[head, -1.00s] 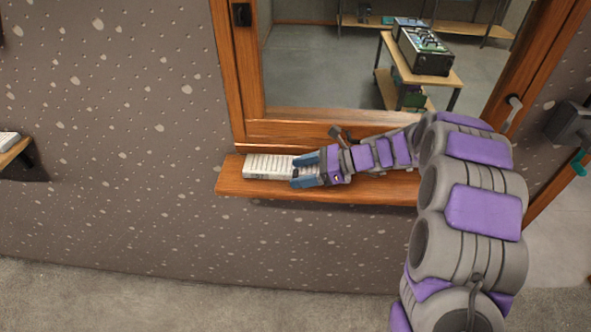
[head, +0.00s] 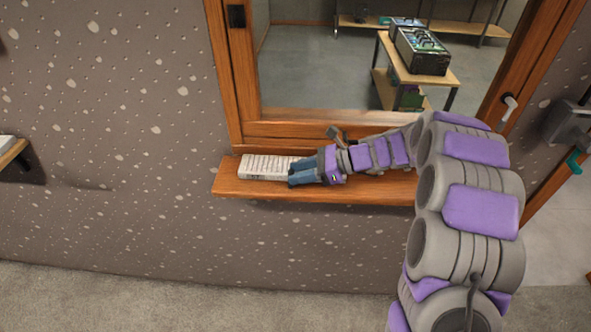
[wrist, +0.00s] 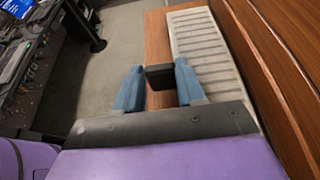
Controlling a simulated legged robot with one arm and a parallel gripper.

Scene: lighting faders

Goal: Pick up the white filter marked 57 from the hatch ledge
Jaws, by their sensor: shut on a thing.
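The white filter (head: 264,167) is a flat, ribbed, light panel lying on the wooden hatch ledge (head: 232,192), left of my gripper. The wrist view shows it as a long ribbed strip (wrist: 201,45). I cannot read a number on it. My gripper (head: 290,173) reaches in from the right, low over the ledge. The fingers hide that end in the head view.
The wooden window frame (head: 290,130) rises directly behind the ledge. Through it, a bench (head: 450,79) carries equipment. A small shelf with a white item (head: 6,143) is at the far left. The wall below the ledge is clear.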

